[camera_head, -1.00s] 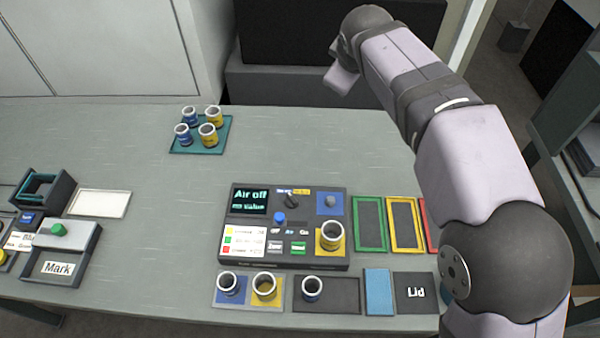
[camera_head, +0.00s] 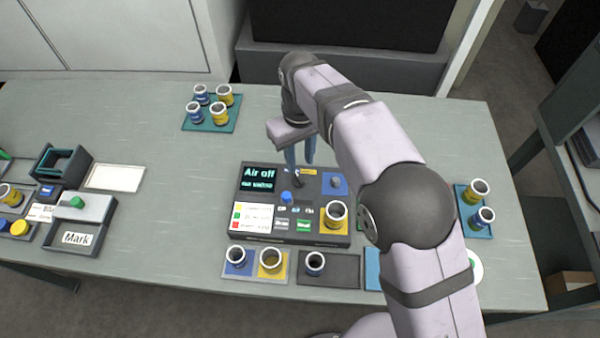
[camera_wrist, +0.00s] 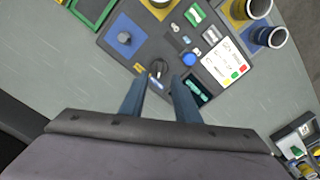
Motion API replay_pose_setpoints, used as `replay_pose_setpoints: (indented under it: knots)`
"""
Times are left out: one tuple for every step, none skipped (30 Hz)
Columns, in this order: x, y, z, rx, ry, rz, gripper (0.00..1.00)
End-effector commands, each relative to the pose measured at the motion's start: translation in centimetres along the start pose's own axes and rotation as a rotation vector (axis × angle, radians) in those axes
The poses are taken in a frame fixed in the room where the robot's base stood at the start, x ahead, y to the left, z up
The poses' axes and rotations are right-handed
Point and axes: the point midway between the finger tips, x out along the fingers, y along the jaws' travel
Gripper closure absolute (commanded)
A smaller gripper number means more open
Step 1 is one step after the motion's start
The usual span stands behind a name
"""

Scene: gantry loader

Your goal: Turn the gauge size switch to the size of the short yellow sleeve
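The gauge box (camera_head: 263,233) stands mid-table, its screen reading "Air off". Its size switch is a black knob (camera_head: 297,180) near the top, beside blue and yellow labels; it also shows in the wrist view (camera_wrist: 157,69). I cannot tell for sure which label it points at. My gripper (camera_head: 300,162) is open and empty, pointing down just above the knob; its two blue fingers (camera_wrist: 159,82) also show in the wrist view, one to each side of the knob. A yellow sleeve (camera_head: 335,215) stands on the gauge's yellow pad. Another (camera_head: 270,259) stands on the yellow pad in front.
A blue knob (camera_head: 286,197) and a blue pad with a grey post (camera_head: 336,183) are close to the switch. Blue and yellow sleeves stand on teal trays at the back left (camera_head: 232,127) and right (camera_head: 462,203). A "Mark" unit (camera_head: 98,212) is at left.

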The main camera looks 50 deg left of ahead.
Motion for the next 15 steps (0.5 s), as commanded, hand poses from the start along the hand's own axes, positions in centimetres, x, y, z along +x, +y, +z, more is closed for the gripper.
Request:
replay_pose_setpoints:
  knots:
    - [0.2, 0.0, 0.0, -0.001, -0.002, 0.0, 0.71]
    - [0.4, 0.0, 0.0, -0.001, -0.001, 0.0, 0.71]
    - [0.7, 0.0, 0.0, -0.001, -0.001, 0.0, 0.71]
    - [0.9, 0.0, 0.0, -0.001, -0.002, 0.0, 0.71]
    - [1.2, 0.0, 0.1, -0.002, -0.002, 0.0, 0.71]
    - [1.7, 0.0, 0.1, -0.002, -0.002, 0.0, 0.71]
    - [2.1, 0.0, 0.1, -0.002, -0.003, 0.0, 0.71]
    - [2.5, 0.0, 0.1, -0.002, -0.002, 0.0, 0.71]
    - [3.0, 0.0, 0.1, -0.002, -0.003, 0.0, 0.71]
    - [3.4, 0.0, 0.1, -0.002, -0.002, 0.001, 0.71]
    - [3.8, 0.0, 0.1, -0.002, -0.003, 0.0, 0.71]
    - [4.3, 0.0, 0.1, -0.003, -0.002, 0.001, 0.71]
    - [4.6, 0.0, 0.1, -0.003, -0.001, 0.001, 0.71]
    - [5.0, 0.0, 0.0, -0.003, -0.001, 0.001, 0.71]
    - [5.4, 0.0, 0.0, -0.003, -0.001, 0.001, 0.71]
